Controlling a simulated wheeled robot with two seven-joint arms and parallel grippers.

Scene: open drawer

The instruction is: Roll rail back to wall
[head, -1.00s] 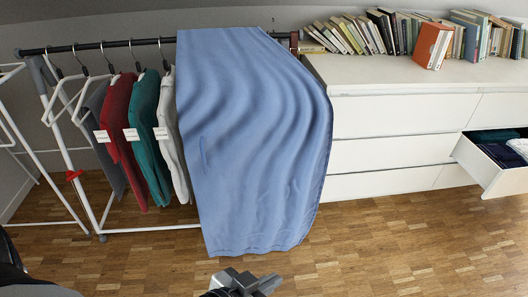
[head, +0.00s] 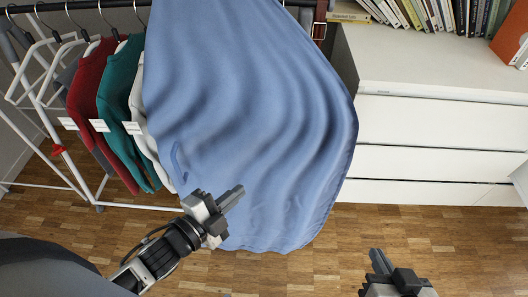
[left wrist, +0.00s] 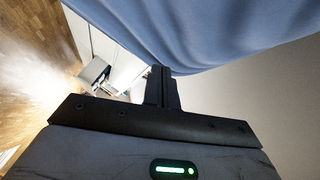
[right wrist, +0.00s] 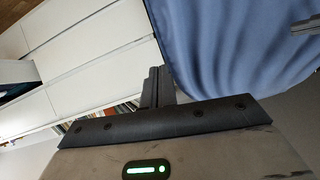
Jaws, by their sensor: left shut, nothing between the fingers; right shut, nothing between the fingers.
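The clothes rail has a dark top bar (head: 80,5) and a white tubular frame (head: 85,185). Several garments hang on it, among them a red one (head: 92,85) and a teal one (head: 125,100). A large blue cloth (head: 250,120) hangs over the rail's right end and hides it; the cloth also fills the upper part of the left wrist view (left wrist: 200,30) and the right wrist view (right wrist: 235,45). My left gripper (head: 236,194) is shut and empty in front of the cloth's lower left. My right gripper (head: 378,256) is shut and empty over the floor, right of the cloth.
A white dresser (head: 430,120) stands right of the cloth, with books (head: 460,15) on top. The wooden floor (head: 440,230) in front of the dresser is clear.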

